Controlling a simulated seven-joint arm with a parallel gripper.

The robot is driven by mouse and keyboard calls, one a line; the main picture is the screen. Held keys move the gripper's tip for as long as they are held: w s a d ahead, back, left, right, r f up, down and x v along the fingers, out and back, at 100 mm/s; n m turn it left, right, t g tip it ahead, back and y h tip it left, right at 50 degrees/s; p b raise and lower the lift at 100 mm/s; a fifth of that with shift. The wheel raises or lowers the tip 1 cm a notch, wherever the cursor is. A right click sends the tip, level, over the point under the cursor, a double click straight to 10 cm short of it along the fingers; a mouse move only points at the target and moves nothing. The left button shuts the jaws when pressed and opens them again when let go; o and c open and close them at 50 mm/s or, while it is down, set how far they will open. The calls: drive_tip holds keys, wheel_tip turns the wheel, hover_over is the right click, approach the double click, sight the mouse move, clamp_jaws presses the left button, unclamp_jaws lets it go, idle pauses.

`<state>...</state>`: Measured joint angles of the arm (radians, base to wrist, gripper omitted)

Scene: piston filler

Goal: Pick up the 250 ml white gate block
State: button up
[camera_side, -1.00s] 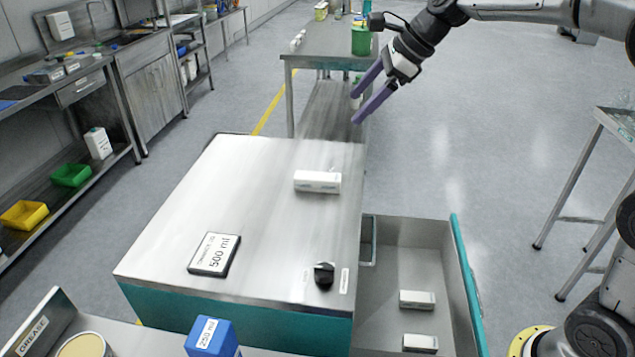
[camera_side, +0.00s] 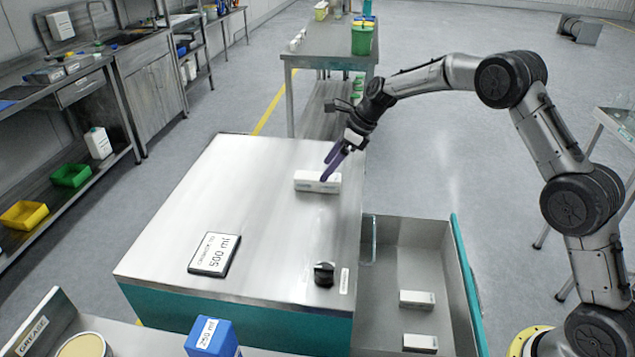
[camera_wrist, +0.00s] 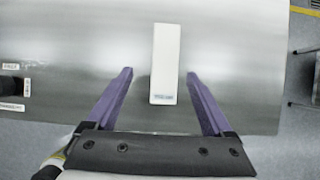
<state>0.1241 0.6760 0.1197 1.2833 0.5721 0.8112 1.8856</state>
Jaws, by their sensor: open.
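A white block (camera_side: 310,184) lies on the steel top of the machine, near its right edge. Its small label is too small to read. My gripper (camera_side: 325,170) is at this block, fingers pointing down and partly covering it in the side view. In the wrist view, the white block (camera_wrist: 165,55) extends between and beyond the purple fingertips of my gripper (camera_wrist: 160,75). There is a gap on both sides, and the jaws are open and empty. Two more white blocks, an upper one (camera_side: 417,299) and a lower one (camera_side: 420,343), lie in the open drawer (camera_side: 405,260).
A plate marked 500 ml (camera_side: 214,254) lies on the machine top (camera_side: 240,190), with a black knob (camera_side: 324,274) near its front right. A blue block marked 250 ml (camera_side: 210,337) and a tin (camera_side: 84,346) stand in front. The middle of the top is clear.

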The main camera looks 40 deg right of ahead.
sight(319, 176)
drive_tip(key=shift+w+x, duration=0.15)
drive_tip(key=shift+x, duration=1.35)
drive_tip(key=shift+w+x, duration=0.15)
drive_tip(key=shift+x, duration=1.3)
drive_tip(key=shift+d+f, duration=0.2)
clamp_jaws()
